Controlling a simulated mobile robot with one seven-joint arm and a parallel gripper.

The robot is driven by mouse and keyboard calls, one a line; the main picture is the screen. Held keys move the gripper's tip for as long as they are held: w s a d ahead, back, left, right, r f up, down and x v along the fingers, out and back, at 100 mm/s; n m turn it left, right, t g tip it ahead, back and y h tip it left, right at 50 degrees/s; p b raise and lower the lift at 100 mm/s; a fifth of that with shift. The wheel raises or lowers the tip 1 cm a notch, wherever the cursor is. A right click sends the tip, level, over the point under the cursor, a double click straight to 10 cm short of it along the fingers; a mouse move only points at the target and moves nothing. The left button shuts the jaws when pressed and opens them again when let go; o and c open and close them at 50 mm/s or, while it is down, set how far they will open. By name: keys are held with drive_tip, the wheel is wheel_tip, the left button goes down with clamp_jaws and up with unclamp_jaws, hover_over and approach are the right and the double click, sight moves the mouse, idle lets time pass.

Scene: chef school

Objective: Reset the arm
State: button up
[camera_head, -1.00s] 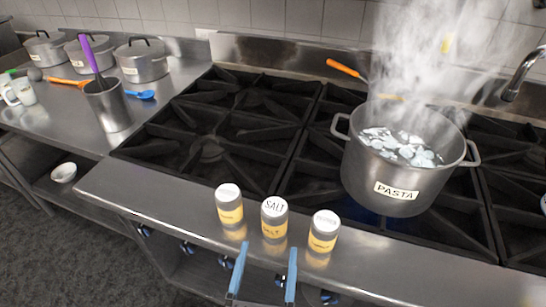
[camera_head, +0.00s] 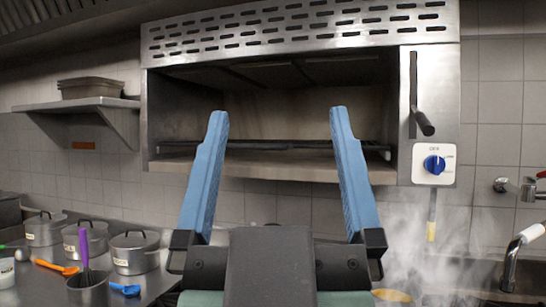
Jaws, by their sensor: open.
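My gripper (camera_head: 275,112) is open and empty, raised in the middle of the head view with its two blue fingers pointing up and wide apart. It stands in front of the wall-mounted grill oven (camera_head: 270,183), and nothing is between the fingers. The stove top and the shakers are out of view or hidden below my gripper.
Three lidded pots (camera_head: 134,252), a metal container (camera_head: 88,288) with a purple-handled utensil and orange and blue spoons stand on the counter at lower left. Steam rises at lower right beside a faucet (camera_head: 515,250). A shelf (camera_head: 75,104) with trays (camera_head: 90,88) juts from the left wall.

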drive_tip(key=shift+s+a+r+y, duration=0.15)
drive_tip(key=shift+s+r+y, duration=0.25)
drive_tip(key=shift+r+y, duration=0.1)
wheel_tip(320, 180, up, 4)
drive_tip(key=p, duration=0.4)
drive_tip(key=shift+r, duration=0.2)
